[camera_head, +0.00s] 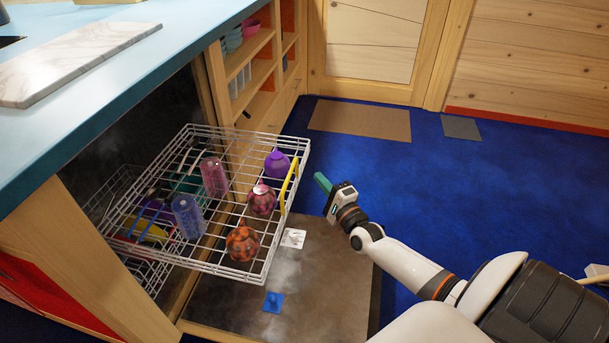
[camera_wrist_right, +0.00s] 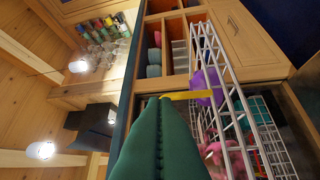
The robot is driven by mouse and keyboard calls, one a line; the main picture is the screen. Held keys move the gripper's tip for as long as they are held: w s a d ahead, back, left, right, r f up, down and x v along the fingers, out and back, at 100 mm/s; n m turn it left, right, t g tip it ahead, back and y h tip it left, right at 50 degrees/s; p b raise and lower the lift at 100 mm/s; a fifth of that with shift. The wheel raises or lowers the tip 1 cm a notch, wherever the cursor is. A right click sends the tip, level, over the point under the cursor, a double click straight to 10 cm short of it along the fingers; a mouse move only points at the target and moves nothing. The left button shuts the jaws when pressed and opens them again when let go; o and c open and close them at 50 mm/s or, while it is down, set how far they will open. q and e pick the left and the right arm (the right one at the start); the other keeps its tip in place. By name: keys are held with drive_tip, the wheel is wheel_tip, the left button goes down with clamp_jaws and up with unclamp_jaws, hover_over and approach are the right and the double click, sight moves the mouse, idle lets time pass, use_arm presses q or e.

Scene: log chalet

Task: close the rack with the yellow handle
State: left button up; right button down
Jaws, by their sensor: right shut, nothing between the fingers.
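The wire rack (camera_head: 262,276) is pulled out of the dark-fronted appliance under the counter. It holds purple, pink and patterned cups and bottles. Its yellow handle (camera_head: 289,187) is on the outer side, facing my right gripper (camera_head: 323,184). My right gripper has green fingers, is shut and empty, and points at the handle from a short distance to its right. In the right wrist view, the green fingers (camera_wrist_right: 160,105) show close to the yellow handle (camera_wrist_right: 186,95); I cannot tell whether they touch. My left gripper is not in view.
The appliance door (camera_head: 325,285) lies lowered beneath the rack, with a blue piece (camera_head: 273,302) on it. A lower rack (camera_head: 150,277) shows inside. The blue counter (camera_head: 110,95) overhangs the opening. The blue floor (camera_head: 440,200) to the right is mostly clear.

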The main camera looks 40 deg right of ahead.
drive_tip(key=shift+w+a+r, duration=0.15)
drive_tip(key=shift+w+a, duration=0.25)
drive_tip(key=shift+w, duration=0.35)
drive_tip(key=shift+w+a+r, duration=0.2)
drive_tip(key=shift+w+a, duration=0.25)
drive_tip(key=shift+w, duration=0.35)
drive_tip(key=shift+w+a+r, duration=0.15)
drive_tip(key=shift+w+a, duration=0.25)
drive_tip(key=shift+w, duration=0.35)
drive_tip(key=shift+w, duration=0.1)
